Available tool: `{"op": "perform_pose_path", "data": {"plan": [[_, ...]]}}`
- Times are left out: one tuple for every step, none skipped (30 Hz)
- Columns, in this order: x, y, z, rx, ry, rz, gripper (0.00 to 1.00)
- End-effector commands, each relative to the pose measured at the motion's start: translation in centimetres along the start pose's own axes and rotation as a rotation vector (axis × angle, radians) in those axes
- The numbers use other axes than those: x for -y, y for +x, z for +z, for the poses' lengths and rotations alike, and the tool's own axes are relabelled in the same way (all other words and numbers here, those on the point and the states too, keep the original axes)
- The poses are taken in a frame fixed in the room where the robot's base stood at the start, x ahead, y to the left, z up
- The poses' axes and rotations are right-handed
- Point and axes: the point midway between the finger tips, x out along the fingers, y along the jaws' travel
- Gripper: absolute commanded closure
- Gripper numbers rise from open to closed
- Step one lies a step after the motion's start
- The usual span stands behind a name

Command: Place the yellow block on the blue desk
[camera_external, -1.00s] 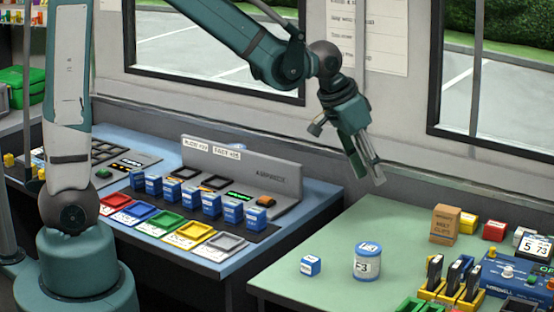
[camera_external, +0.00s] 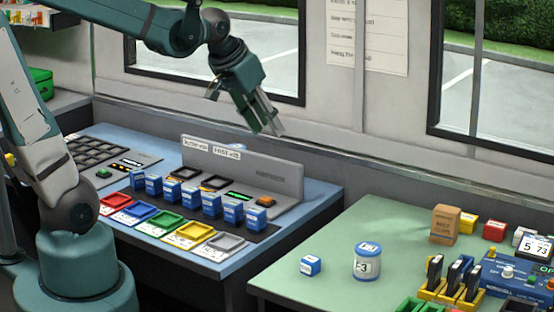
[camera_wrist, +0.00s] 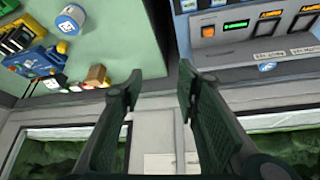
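The yellow block (camera_external: 467,224) is on the green desk at the right, behind the brown cardboard box and beside a red block. The blue desk (camera_external: 318,196) stands left of the green desk, with a gap between them. My gripper (camera_external: 273,131) is in the air above the rear of the blue desk, near the wall, well left of the yellow block. In the wrist view its two fingers (camera_wrist: 158,86) are apart with nothing between them.
The blue desk holds a grey console (camera_external: 250,175), a row of several blue blocks (camera_external: 190,194) and coloured trays (camera_external: 194,235). On the green desk (camera_external: 330,240) are the cardboard box (camera_external: 445,225), a red block (camera_external: 495,231), a white-blue can (camera_external: 367,262) and a blue cube (camera_external: 310,265).

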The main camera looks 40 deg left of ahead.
Motion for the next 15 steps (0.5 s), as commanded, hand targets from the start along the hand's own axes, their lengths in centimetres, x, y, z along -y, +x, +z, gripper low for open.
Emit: {"op": "perform_pose_path", "data": {"plan": [[1.0, -0.6, 0.9, -0.004, -0.017, -0.01, 0.68], [1.4, -1.0, 1.2, -0.007, -0.025, -0.015, 0.68], [2.0, -1.4, 1.8, -0.01, -0.036, -0.022, 0.68], [2.5, -1.8, 2.2, -0.013, -0.045, -0.027, 0.68], [2.9, -2.1, 2.6, -0.016, -0.054, -0.032, 0.68], [3.5, -2.5, 3.2, -0.02, -0.064, -0.039, 0.68], [4.0, -2.8, 3.6, -0.023, -0.073, -0.045, 0.68], [4.4, -3.1, 4.0, -0.027, -0.082, -0.05, 0.68], [4.9, -3.5, 4.6, -0.03, -0.092, -0.057, 0.68], [5.3, -3.7, 5.0, -0.033, -0.101, -0.062, 0.68], [5.7, -4.0, 5.5, -0.036, -0.11, -0.067, 0.68], [6.1, -4.4, 6.1, -0.039, -0.12, -0.074, 0.68], [6.5, -4.6, 6.6, -0.042, -0.129, -0.08, 0.68], [6.9, -4.9, 7.0, -0.045, -0.137, -0.085, 0.68], [7.3, -5.2, 7.7, -0.049, -0.148, -0.092, 0.68]]}}
